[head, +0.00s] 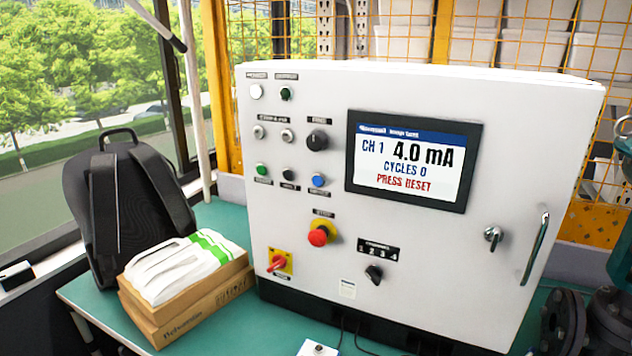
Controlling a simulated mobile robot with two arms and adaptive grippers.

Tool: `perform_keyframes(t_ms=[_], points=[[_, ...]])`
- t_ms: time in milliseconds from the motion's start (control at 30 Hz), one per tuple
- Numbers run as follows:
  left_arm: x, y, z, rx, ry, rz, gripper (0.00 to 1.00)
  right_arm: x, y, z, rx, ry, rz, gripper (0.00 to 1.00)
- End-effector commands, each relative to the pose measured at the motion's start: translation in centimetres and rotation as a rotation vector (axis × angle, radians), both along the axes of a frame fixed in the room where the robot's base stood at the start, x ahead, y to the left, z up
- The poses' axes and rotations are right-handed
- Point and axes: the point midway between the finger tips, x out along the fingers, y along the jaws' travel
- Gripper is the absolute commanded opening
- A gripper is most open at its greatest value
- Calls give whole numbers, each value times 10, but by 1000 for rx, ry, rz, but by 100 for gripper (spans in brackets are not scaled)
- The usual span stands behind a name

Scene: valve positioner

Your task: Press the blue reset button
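The blue reset button (318,180) is on the front of a white control cabinet (400,265), in a row to the right of a green button (262,169) and a black button (289,174). The cabinet's screen (412,160) reads "CH 1 4.0 mA", "CYCLES 0" and "PRESS RESET". A red stop button (320,235) on a yellow base sits below the blue one. A black knob (317,140) is above it. Neither of my grippers shows in the head view, and nothing covers the blue button.
The cabinet stands on a green table (222,322). A box with white and green packets (180,285) and a black backpack (125,205) are at the left. A metal handle (535,248) sticks out at the cabinet's right. Dark flanged piping (565,318) is at lower right.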

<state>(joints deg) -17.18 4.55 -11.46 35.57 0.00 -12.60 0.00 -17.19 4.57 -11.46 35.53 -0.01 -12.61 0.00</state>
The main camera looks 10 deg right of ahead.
Motion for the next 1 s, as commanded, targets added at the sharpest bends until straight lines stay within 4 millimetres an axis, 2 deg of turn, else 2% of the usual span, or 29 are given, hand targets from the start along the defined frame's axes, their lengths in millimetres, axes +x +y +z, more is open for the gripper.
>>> perform_keyframes(t_ms=[67,500,1000], points=[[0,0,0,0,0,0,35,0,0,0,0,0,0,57],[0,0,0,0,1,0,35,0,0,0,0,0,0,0],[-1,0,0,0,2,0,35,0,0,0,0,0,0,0]])
